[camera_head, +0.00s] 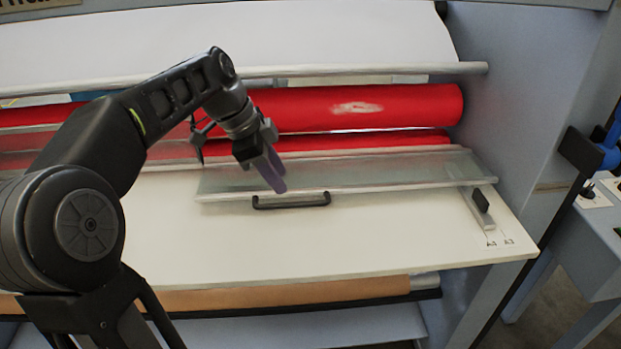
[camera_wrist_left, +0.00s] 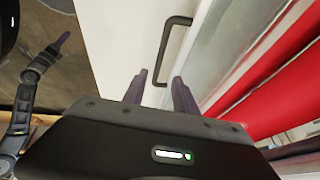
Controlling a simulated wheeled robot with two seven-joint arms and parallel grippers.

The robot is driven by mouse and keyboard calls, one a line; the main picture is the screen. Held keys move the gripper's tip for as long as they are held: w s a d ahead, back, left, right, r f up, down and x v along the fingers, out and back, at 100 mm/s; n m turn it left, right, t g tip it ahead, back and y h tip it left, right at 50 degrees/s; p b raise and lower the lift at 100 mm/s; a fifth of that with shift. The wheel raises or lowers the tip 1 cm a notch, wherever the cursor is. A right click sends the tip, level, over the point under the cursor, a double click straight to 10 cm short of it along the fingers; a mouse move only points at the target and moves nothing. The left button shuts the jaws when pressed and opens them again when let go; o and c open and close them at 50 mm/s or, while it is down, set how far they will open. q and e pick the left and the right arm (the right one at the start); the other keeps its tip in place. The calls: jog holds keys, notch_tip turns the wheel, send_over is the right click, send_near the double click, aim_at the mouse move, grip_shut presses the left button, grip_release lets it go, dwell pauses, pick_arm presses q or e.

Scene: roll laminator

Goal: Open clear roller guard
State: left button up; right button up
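The clear roller guard (camera_head: 400,172) is a see-through panel with a pale front edge, lying low in front of the red rollers (camera_head: 350,107). Its black bar handle (camera_head: 291,201) is on the front edge. In the left wrist view the handle (camera_wrist_left: 165,45) is ahead of the fingers, and the guard (camera_wrist_left: 212,50) is to its right. My left gripper (camera_head: 277,184) is above the guard, just behind and left of the handle, and looks apart from it. My right gripper is not clearly visible in the head view.
The cream feed table (camera_head: 330,245) is clear in front of the guard. A small black-knobbed guide (camera_head: 481,205) sits at its right, by the size marks. The grey side housing (camera_head: 510,100) stands at the right. A white sheet (camera_head: 230,40) hangs above the rollers.

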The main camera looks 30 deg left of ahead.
aim_at(296, 203)
pick_arm(q)
jog(key=p+x, duration=0.1)
jog(key=x, duration=0.6)
jog(key=shift+f, duration=0.2)
dwell(0.4)
grip_shut()
jog(key=shift+r, duration=0.1)
dwell(1.2)
